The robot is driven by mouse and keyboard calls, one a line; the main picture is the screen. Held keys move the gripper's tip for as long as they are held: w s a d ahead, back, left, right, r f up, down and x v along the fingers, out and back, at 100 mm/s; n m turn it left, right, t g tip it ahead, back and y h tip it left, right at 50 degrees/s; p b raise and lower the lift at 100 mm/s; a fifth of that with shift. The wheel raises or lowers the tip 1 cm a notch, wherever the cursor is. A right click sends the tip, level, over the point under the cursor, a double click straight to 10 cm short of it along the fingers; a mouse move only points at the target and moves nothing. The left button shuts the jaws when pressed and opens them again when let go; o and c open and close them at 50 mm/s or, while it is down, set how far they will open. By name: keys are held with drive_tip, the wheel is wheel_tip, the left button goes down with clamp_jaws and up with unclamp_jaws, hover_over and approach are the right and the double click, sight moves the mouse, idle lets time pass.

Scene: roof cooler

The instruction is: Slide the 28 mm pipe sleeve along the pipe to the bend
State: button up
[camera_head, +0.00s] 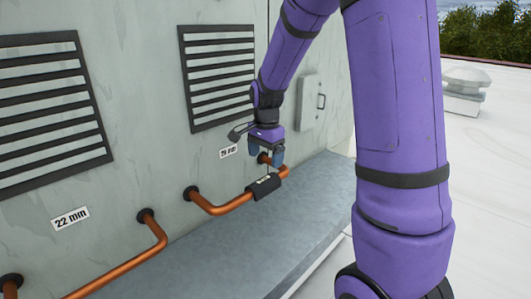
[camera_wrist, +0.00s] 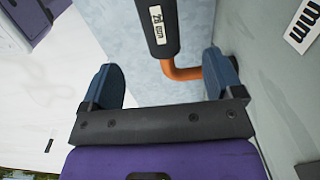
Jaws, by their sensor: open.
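The black pipe sleeve (camera_head: 264,187) sits around a copper pipe (camera_head: 233,205) that runs along the wall, with a bend at each end. The sleeve lies close to the far bend (camera_head: 287,172), with a short piece of bare pipe between. In the wrist view the sleeve (camera_wrist: 158,30) carries a white label that seems to read 28 mm, and the orange bend (camera_wrist: 178,72) shows below it. My gripper (camera_head: 265,156) is open and empty above the far bend. In the wrist view its blue fingers (camera_wrist: 163,75) stand on either side of the bend, apart from the sleeve.
A grey ledge (camera_head: 310,205) runs below the pipes. The wall has louvred vents (camera_head: 220,75), a small hatch (camera_head: 310,102) and size labels (camera_head: 71,217). Another copper pipe (camera_head: 140,257) lies at the near left. Open white roof (camera_head: 490,190) lies to the right.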

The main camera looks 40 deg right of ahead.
sight(265, 179)
wheel_tip(265, 179, down, 10)
drive_tip(key=shift+w+r, duration=0.1)
drive_tip(key=shift+w, duration=0.05)
idle(0.3)
drive_tip(key=c, duration=1)
